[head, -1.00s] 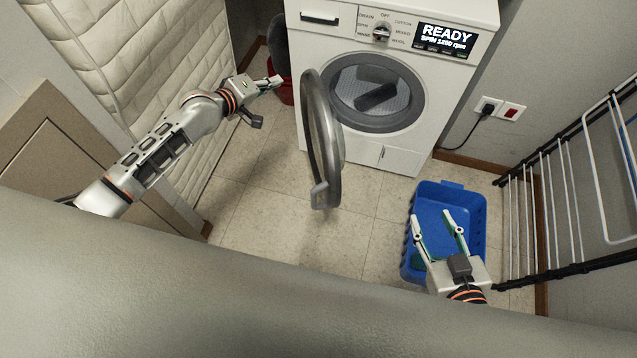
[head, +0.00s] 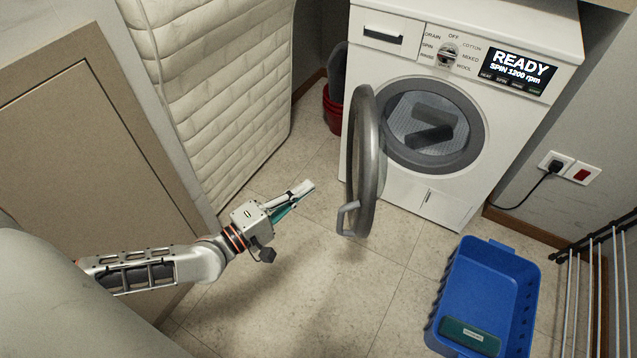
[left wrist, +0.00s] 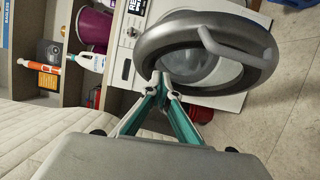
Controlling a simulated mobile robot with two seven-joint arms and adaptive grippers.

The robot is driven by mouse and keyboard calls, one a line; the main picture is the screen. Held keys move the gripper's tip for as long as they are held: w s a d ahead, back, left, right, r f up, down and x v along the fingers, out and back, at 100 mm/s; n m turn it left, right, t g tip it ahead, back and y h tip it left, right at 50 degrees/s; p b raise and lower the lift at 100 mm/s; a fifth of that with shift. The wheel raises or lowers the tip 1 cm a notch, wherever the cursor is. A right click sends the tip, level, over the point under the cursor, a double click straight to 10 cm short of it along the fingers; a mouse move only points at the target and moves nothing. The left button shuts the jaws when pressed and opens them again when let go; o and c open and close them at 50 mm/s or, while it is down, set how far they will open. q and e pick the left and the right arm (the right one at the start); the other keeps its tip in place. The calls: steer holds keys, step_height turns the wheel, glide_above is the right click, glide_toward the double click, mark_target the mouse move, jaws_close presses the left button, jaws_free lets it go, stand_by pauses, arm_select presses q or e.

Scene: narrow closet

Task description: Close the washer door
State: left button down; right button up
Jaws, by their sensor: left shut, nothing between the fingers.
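The washer (head: 450,75) stands at the back with its round door (head: 366,160) swung wide open, hinged on the left side of the opening. The door's handle (head: 347,218) is at its lower free edge. Dark items (head: 430,125) show inside the drum. My left gripper (head: 308,187) is shut and empty, left of the door and apart from it in the head view. In the left wrist view the fingertips (left wrist: 160,80) overlap the lower left rim of the door (left wrist: 255,45); whether they touch cannot be told there. My right gripper is out of view.
A blue basket (head: 485,295) with a green box (head: 469,336) stands on the floor at right. A drying rack (head: 600,250) is at far right. A padded mattress (head: 215,90) and a cabinet (head: 85,150) line the left. Tiled floor before the door is clear.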

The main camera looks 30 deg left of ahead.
arm_select(q)
steer(key=w+d, duration=0.6)
steer(key=w, duration=0.3)
steer(key=shift+w+d+r, duration=0.15)
steer(key=shift+w+d, duration=0.05)
steer(key=shift+d, duration=0.15)
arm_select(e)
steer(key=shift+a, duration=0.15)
arm_select(q)
steer(key=shift+d, duration=0.1)
